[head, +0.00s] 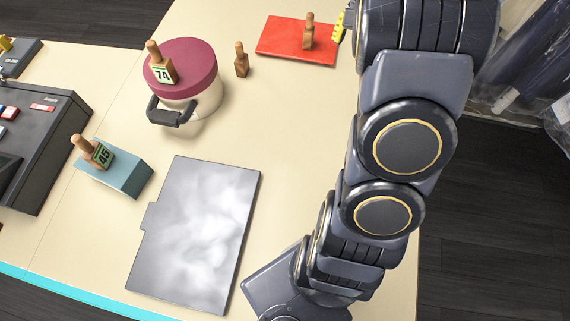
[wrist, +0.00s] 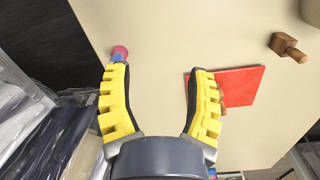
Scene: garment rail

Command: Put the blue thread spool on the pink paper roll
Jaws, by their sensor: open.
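My gripper (wrist: 158,68) is open in the wrist view, its yellow fingers apart with bare table between them. A small pink round thing (wrist: 120,50), perhaps the pink paper roll, shows just beyond the left fingertip. A small blue thing (wrist: 117,58), perhaps the blue thread spool, shows against its near side, partly hidden by that fingertip. I cannot tell whether these two are stacked, touching or one behind the other. In the head view both are out of sight, and only a bit of a yellow finger (head: 338,27) shows beside my arm.
A red mat (head: 285,40) with a wooden stamp (head: 309,32) lies by the gripper. Another stamp (head: 241,60), a maroon-lidded pot (head: 204,62), a teal block (head: 126,174) and a grey plate (head: 200,225) stand leftward. Clear bags (wrist: 45,125) hang beyond the table edge.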

